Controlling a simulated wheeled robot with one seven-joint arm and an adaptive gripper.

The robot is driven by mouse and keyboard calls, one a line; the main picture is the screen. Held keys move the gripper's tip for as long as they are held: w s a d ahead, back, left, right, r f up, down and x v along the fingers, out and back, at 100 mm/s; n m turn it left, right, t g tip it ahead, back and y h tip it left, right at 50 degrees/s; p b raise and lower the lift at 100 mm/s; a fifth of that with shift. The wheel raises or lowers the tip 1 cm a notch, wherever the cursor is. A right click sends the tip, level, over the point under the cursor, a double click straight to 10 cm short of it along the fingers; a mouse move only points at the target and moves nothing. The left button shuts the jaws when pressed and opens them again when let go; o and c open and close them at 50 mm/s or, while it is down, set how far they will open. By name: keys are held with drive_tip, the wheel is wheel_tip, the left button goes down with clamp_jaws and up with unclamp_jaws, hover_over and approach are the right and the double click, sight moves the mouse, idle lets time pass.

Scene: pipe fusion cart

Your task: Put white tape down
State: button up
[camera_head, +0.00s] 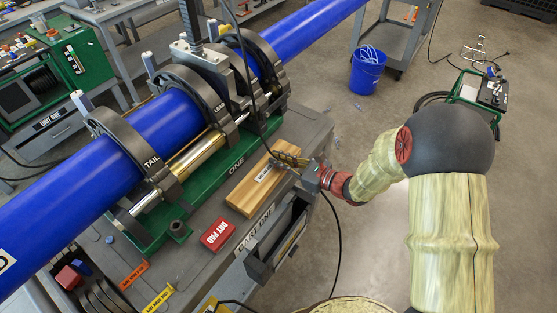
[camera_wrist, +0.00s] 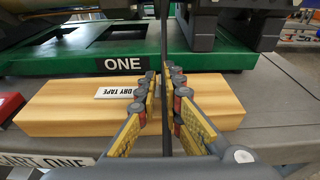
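No white tape shows clearly in either view. A wooden block with a white "DRY TAPE" label (camera_wrist: 119,92) lies on the cart top; the block also shows in the head view (camera_head: 247,194). My gripper (camera_head: 285,157) is over the block's far right end in the head view. In the wrist view my gripper's fingers (camera_wrist: 162,74) stand in front of the block, right of the label. A narrow gap shows between the fingertips, with no tape seen in it. A dark cable (camera_wrist: 164,30) crosses this gap and hides part of it.
The green fusion machine (camera_head: 150,232) with a blue pipe (camera_head: 165,122) stands behind the block. A red "DRY PAD" box (camera_head: 217,234) sits left of the block on the cart. An open drawer (camera_head: 277,250) juts from the cart's front. A blue bucket (camera_head: 367,72) stands on the floor.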

drive_tip(key=shift+o, duration=1.4)
drive_tip(key=shift+r, duration=0.2)
drive_tip(key=p+v, duration=0.4)
drive_tip(key=v, duration=0.8)
drive_tip(key=s+a+r+n+g+h, duration=0.1)
drive_tip(key=s+a+r+n+g, duration=0.3)
drive_tip(key=s+n, duration=0.3)
drive_tip(key=s+a+r+n+g+h, duration=0.1)
drive_tip(key=s+a+r+n+g, duration=0.1)
drive_tip(key=s+r+n+g, duration=0.35)
drive_tip(key=s+d+r+n+t+h, duration=0.5)
drive_tip(key=s+d+r+n+h, duration=0.3)
drive_tip(key=d+r+n+h, duration=0.2)
drive_tip(key=d+n, duration=0.2)
drive_tip(key=n, duration=0.1)
drive_tip(key=shift+s+d+r, duration=0.25)
drive_tip(key=shift+s+r, duration=0.05)
